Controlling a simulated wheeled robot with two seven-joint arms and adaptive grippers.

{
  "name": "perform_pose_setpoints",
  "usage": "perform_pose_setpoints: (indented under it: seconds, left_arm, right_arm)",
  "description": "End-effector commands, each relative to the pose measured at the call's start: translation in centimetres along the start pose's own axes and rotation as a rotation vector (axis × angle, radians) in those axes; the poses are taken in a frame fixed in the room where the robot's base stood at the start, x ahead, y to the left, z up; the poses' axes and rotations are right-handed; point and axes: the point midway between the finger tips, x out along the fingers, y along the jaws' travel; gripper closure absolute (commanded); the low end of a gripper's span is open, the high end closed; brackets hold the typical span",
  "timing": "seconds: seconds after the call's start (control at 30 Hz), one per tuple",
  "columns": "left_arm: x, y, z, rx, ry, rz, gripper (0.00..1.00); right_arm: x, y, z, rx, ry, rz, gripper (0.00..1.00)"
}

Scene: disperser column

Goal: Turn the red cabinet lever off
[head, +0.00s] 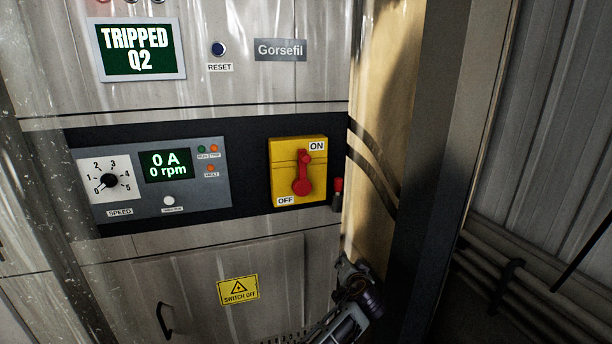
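The red lever (303,174) is mounted on a yellow switch plate (284,150) on the cabinet's dark band. It stands nearly upright, its thick rounded end low. The plate reads ON at its upper right and OFF at its lower left. What appears to be my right gripper (352,290) shows at the bottom edge, below and right of the lever and apart from it. Its fingers cannot be made out clearly. My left gripper is not in view.
A small red-topped part (338,186) sits just right of the switch plate. A screen (139,50) reads TRIPPED Q2. A speed panel (215,187) is left of the lever. A door handle (164,321) is low left. A dark post (432,150) stands at the right.

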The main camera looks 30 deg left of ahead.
Motion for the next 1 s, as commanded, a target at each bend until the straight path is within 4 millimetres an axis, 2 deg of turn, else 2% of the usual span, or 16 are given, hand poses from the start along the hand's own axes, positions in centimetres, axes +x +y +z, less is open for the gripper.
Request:
perform_pose_setpoints:
  seconds: [0.03,0.2,0.3,0.4,0.53,0.7,1.0]
  left_arm:
    - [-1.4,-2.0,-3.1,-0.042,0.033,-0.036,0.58]
    - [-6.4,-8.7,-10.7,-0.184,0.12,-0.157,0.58]
    - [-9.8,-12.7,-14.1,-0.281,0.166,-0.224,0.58]
    - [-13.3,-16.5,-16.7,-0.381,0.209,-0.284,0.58]
    - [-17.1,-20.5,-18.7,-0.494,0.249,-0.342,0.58]
    - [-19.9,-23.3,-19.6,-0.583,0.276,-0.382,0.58]
    - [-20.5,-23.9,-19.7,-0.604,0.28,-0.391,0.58]
  right_arm:
    - [-0.3,-0.2,-0.1,0.0,0.001,-0.002,0.6]
    - [-0.9,-0.7,-0.3,0.001,0.002,-0.008,0.6]
    - [-1.2,-1.2,-0.3,0.003,0.002,-0.013,0.6]
    - [-1.6,-1.7,-0.3,0.004,0.002,-0.018,0.6]
    - [-1.9,-2.4,-0.1,0.006,-0.001,-0.026,0.6]
    - [-2.1,-2.7,0.1,0.006,-0.004,-0.029,0.6]
    - [-2.0,-2.1,0.2,0.004,-0.006,-0.022,0.6]
